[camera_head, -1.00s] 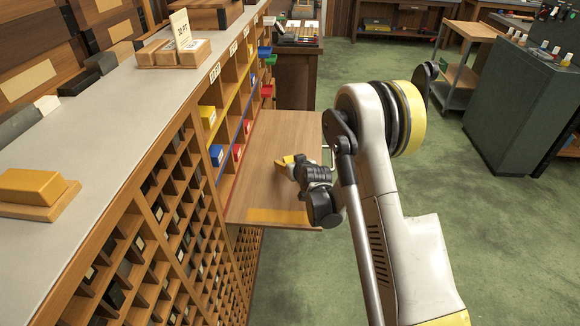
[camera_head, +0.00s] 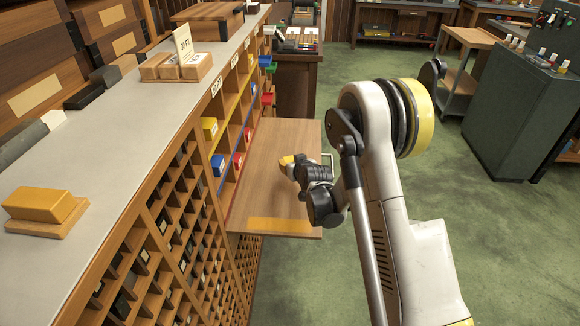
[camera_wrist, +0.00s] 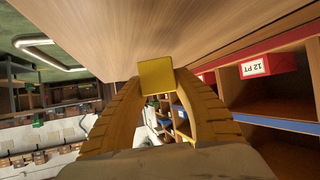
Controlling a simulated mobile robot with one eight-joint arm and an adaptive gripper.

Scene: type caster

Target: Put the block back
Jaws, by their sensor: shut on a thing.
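My gripper (camera_wrist: 156,85) is shut on a small yellow block (camera_wrist: 156,73), pinched between its two yellow fingertips in the wrist view. In the head view my gripper (camera_head: 284,161) is over or beside the wooden pull-out board (camera_head: 262,190); the held block cannot be told from the yellow fingers there. The shelf compartments (camera_head: 231,125) stand left of the gripper. They hold a yellow block (camera_head: 209,128), a blue block (camera_head: 218,163) and a red block (camera_head: 238,161). A red block labelled 12 PT (camera_wrist: 268,66) shows upside down at the right of the wrist view.
The grey-topped cabinet (camera_head: 120,125) runs along the left. A larger yellow block (camera_head: 42,203) lies on a wooden base on it. Small wooden boxes (camera_head: 176,67) with a label card stand farther back. A yellow strip (camera_head: 280,225) marks the board's near edge. Green floor is open at right.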

